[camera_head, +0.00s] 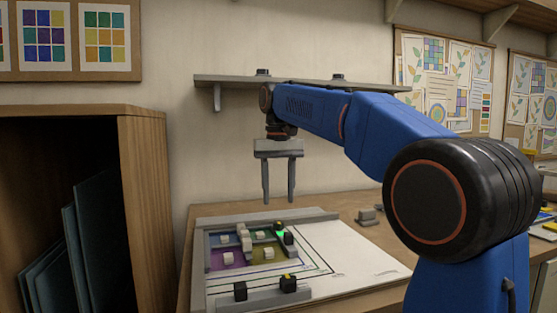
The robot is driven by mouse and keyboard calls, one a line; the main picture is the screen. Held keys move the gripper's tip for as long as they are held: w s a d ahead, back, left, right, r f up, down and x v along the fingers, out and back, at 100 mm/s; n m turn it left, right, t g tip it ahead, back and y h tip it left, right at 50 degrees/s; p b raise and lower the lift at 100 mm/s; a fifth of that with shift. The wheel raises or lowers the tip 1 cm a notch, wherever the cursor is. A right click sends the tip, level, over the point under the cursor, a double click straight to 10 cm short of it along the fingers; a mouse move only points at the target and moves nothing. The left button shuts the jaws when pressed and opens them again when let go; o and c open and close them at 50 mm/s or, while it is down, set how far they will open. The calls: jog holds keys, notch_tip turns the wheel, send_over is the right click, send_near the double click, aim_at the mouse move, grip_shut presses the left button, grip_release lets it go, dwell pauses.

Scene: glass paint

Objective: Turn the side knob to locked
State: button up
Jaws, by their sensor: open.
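My gripper (279,198) points straight down, its two fingers apart and empty. It hangs above the far part of a flat work board (350,262) on the table. A dark knob with a yellow mark (279,226) stands below the fingers, and a dark block (289,239) is close by it. A second dark knob with a yellow mark (288,283) sits at the front bar, with a plain dark block (240,291) to its left. I cannot tell which of these is the side knob or how it is turned. The fingers touch none of them.
A coloured glass panel (229,259) with several pale small blocks lies on the board. A grey bar (268,217) runs along the board's back. A wooden cabinet (143,180) stands left, a wall shelf (230,80) is behind my arm.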

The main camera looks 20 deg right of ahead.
notch_tip(320, 180, up, 10)
dwell(0.4)
jog(key=shift+s, duration=0.15)
